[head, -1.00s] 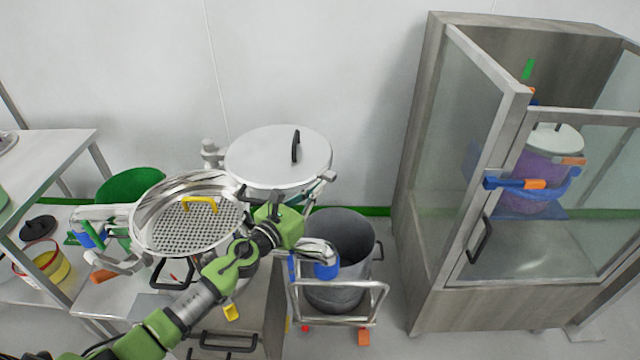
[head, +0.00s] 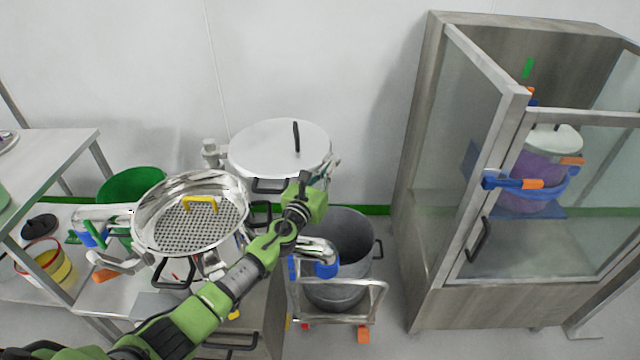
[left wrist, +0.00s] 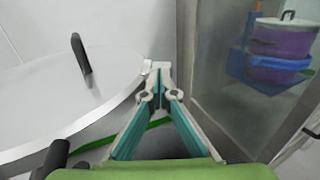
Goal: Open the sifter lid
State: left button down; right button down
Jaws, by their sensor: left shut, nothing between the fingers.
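A round pale lid (head: 265,140) with a black handle on top is beside the round metal sifter bowl (head: 145,235), whose perforated screen shows open with a yellow handle on it. The lid and its black handle also show at the left in the left wrist view (left wrist: 70,100). My left gripper (head: 304,180) is shut and empty at the lid's near right rim. Its closed fingertips (left wrist: 158,72) point past the lid's right edge; I cannot tell whether they touch it. What lies under the lid is mostly hidden. My right gripper is not in view.
A grey drum (head: 345,232) stands behind a metal cart frame right of my left arm. A glass-fronted cabinet (head: 425,220) with a purple container (head: 530,165) is at the right. A green tub (head: 130,185) is left. Clear wall lies behind the lid.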

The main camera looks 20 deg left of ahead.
aim_at(330, 154)
pick_arm(q)
jog(key=w+a+n+y+b, duration=0.1)
jog(key=w+n+y+b, duration=0.1)
jog(key=w, duration=0.5)
jog(key=shift+y+b, duration=0.35)
jog(key=shift+y, duration=0.45)
jog(key=shift+w+a, duration=0.1)
jog(key=shift+a+f, duration=0.1)
